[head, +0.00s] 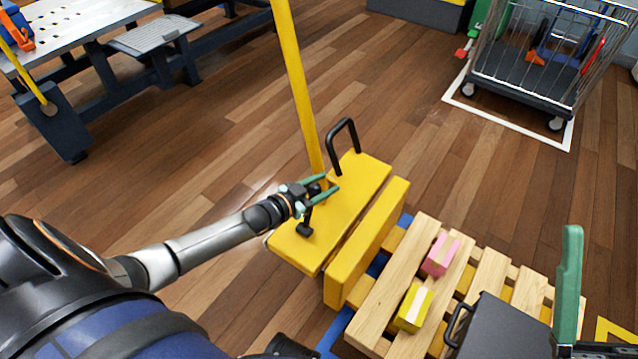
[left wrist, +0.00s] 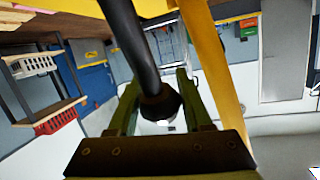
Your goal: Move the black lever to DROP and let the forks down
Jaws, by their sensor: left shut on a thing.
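The yellow pallet truck (head: 345,205) stands in the middle of the head view with a tall yellow mast. A short black lever (head: 304,229) rises from its top at the near left. My left gripper (head: 328,187) is at the lever's upper end, its green fingers shut around it. In the left wrist view the lever's black knob (left wrist: 160,105) sits between the fingers, with a dark rod running to the upper left. No DROP marking is readable. The forks are mostly hidden under the pallet. One green finger of my right gripper (head: 570,285) shows at lower right.
A wooden pallet (head: 387,300) beside the truck carries a pink box (head: 440,254), a yellow box (head: 413,307) and a dark case (head: 500,330). A black loop handle (head: 343,140) stands on the truck. A wire cart (head: 535,75) is at upper right. The floor between is clear.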

